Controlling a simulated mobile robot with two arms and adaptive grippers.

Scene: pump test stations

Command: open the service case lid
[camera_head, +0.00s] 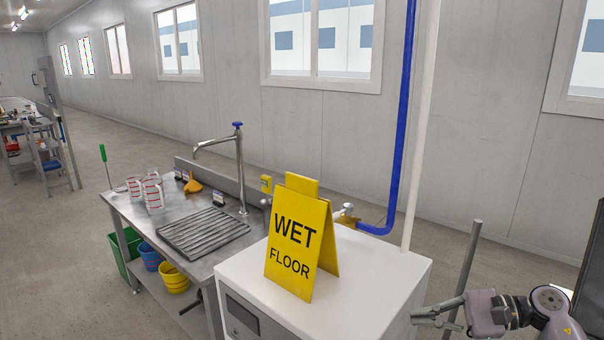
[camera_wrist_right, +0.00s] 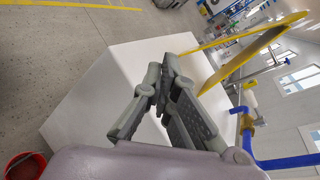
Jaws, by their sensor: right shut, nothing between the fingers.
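I cannot make out a service case or its lid in either view. My right gripper (camera_head: 432,314) is at the lower right of the head view, beside the right edge of a white cabinet. In the right wrist view its grey fingers (camera_wrist_right: 172,88) are shut and empty, with the white cabinet top behind them. I cannot tell its exact distance from the cabinet. My left gripper is not in view.
A yellow wet-floor sign (camera_head: 298,240) stands on the white cabinet (camera_head: 375,270). Left of it is a steel sink bench (camera_head: 128,212) with a tap (camera_head: 240,165) and jugs. A blue pipe (camera_head: 403,120) runs up behind. A red bucket (camera_wrist_right: 25,166) sits on the floor.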

